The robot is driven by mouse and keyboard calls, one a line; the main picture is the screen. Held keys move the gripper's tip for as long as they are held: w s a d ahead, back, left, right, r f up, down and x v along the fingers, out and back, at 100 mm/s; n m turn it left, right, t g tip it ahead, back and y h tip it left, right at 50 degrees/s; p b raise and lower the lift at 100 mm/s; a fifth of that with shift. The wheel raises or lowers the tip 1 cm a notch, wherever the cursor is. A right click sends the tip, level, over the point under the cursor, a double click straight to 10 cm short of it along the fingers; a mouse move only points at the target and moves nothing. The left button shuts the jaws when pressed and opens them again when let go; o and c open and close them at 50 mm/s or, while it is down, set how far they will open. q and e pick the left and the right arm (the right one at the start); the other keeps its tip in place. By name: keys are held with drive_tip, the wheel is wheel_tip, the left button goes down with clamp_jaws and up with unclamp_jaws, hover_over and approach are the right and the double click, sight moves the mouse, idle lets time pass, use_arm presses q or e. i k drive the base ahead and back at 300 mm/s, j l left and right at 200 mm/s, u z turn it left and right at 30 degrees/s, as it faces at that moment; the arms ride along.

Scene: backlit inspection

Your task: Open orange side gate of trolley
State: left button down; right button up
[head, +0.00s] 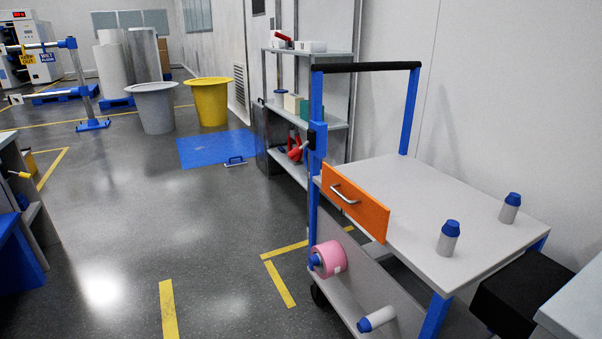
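The trolley has a light grey top (440,200), blue posts and a black push bar (366,66) at its far end. The orange side gate (374,216) stands upright along the trolley's left edge, near the far left post, and looks closed. It carries a curved metal handle (345,195) on its outer face. A black and blue fitting (318,137) sits on the far left post above the gate; whether it is a latch I cannot tell. Neither of my grippers shows in the head view.
Two blue-capped bottles (448,238) (509,208) stand on the trolley top. A pink roll (328,259) and a lying bottle (377,319) are on its lower shelf. A black block (519,294) is at bottom right.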

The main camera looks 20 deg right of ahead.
sight(371, 213)
drive_tip(key=i+j+z, duration=0.1)
drive_tip(key=i+z, duration=0.15)
drive_tip(key=i, duration=0.3)
drive_tip(key=i+j+z, duration=0.3)
drive_tip(key=i, duration=0.25)
drive_tip(key=l, duration=0.1)
